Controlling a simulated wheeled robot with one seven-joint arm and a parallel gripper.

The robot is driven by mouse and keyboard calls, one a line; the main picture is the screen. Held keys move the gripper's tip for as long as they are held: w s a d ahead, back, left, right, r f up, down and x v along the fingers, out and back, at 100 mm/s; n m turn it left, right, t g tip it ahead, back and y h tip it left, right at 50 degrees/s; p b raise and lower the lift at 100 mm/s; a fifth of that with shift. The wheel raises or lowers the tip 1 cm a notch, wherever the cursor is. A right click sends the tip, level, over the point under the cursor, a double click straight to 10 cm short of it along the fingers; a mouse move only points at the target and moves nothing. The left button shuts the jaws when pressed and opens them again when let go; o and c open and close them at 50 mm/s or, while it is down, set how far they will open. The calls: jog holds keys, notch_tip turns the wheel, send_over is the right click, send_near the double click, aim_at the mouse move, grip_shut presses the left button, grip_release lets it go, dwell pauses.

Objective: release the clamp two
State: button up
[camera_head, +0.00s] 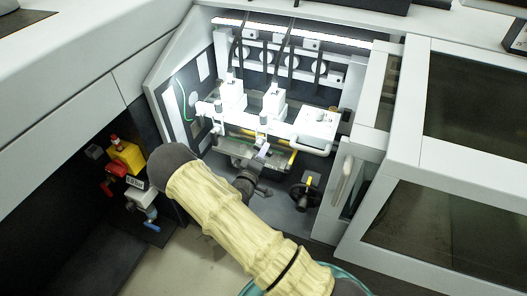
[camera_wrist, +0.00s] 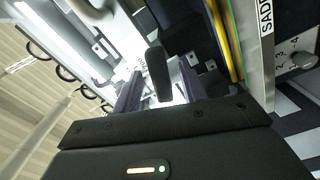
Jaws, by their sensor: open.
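In the wrist view, a dark rounded lever (camera_wrist: 157,72), which looks like a clamp handle, stands between the two purple-grey fingers of my gripper (camera_wrist: 160,94). The fingers are apart, one on each side of it; I cannot tell whether either touches it. No label shows whether this is clamp two. In the head view, my gripper (camera_head: 263,149) is at the front of the machine's bay, below the white blocks. The lever cannot be made out there, and my sleeved arm hides part of the wrist.
White blocks (camera_head: 274,103) and a white box (camera_head: 316,126) stand above my gripper. A black handwheel (camera_head: 305,193) is to its right. A yellow bar (camera_wrist: 226,40) and a lettered plate (camera_wrist: 267,22) run close on the right. A yellow-red valve unit (camera_head: 126,158) is at left.

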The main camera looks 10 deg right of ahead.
jog(key=v, duration=1.5)
jog(key=shift+s+a+b, duration=0.2)
jog(key=shift+s+b, duration=0.1)
jog(key=s+d+r+m+g+y, duration=0.4)
jog(key=s+r+g+y, duration=0.1)
jog(key=s+r+g, duration=0.15)
jog(key=s+d+r+m+g+y, duration=0.3)
jog(key=s+d+r+g+y, duration=0.25)
jog(key=s+r, duration=0.2)
jog(key=w+p+v, duration=0.3)
jog(key=p+v, duration=1.2)
jog(key=shift+w+a+r, duration=0.4)
jog(key=shift+w+r, duration=0.05)
jog(key=shift+w, duration=0.15)
